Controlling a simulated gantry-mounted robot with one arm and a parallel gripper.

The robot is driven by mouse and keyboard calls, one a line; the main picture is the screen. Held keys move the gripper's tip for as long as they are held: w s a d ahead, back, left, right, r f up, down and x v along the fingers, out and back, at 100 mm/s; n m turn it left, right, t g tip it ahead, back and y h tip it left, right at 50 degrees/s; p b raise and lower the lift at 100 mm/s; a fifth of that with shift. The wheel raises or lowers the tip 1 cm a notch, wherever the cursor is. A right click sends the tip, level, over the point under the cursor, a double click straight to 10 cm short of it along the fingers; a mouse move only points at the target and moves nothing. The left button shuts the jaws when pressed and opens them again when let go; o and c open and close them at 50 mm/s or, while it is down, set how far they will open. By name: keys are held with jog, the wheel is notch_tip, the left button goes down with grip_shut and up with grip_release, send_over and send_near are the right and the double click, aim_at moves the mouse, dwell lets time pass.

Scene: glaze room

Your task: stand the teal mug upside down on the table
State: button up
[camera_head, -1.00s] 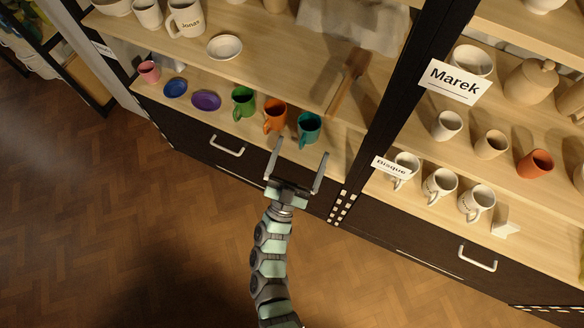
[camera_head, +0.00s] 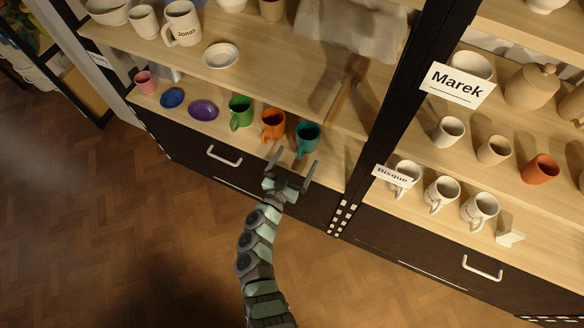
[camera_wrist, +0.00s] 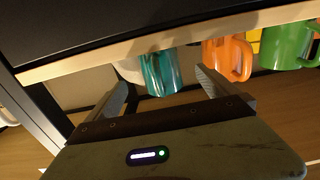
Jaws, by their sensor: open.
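The teal mug (camera_head: 308,135) stands upright, mouth up, on the lower wooden shelf, at the right end of a row of coloured ware. Its handle points toward the front edge. It also shows between my fingers in the wrist view (camera_wrist: 161,72), still beyond the fingertips. My gripper (camera_head: 294,158) is open and empty, in front of the shelf edge and just short of the mug, its fingers pointing at it. The table is not identifiable in these views.
An orange mug (camera_head: 272,124) stands close left of the teal mug, then a green mug (camera_head: 240,112) and purple (camera_head: 203,110) and blue (camera_head: 172,98) dishes. A dark upright post (camera_head: 400,100) rises to the right. An upper shelf (camera_head: 270,75) lies behind.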

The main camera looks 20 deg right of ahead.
aim_at(303, 142)
jog(key=b+x, duration=0.1)
jog(key=x, duration=0.6)
jog(key=shift+w+b, duration=0.2)
jog(key=shift+b, duration=0.15)
jog(key=shift+w+d, duration=0.45)
jog(key=shift+d, duration=0.15)
jog(key=c, duration=1.4)
jog(key=shift+r+p, duration=1.35)
jog(key=p+v, duration=0.6)
jog(key=v, duration=0.8)
jog(key=shift+p, duration=0.3)
